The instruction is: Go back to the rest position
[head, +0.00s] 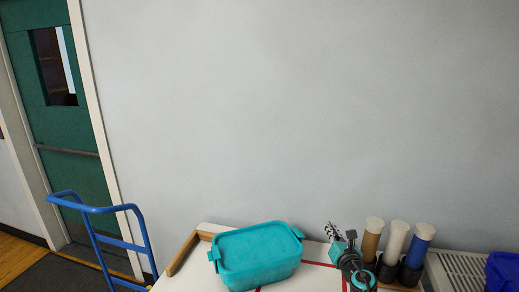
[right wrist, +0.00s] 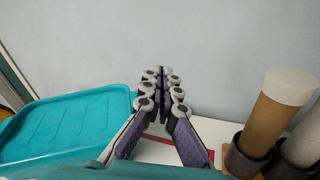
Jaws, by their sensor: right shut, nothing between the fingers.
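My right gripper (head: 333,229) is in the lower right of the head view, above the white table and between a teal lidded box and a row of tubes. In the right wrist view its fingers (right wrist: 164,75) meet at the tips, with nothing between them. The teal box (head: 258,254) is to its left, lid on, and also shows at the left of the right wrist view (right wrist: 68,125). The gripper appears apart from the box. My left gripper is not in view.
Brown (head: 371,240), white (head: 394,243) and blue (head: 417,247) tubes with pale caps stand in dark holders just right of the gripper. A blue cart handle (head: 97,209) is at left by a green door (head: 68,130). The wall above is bare.

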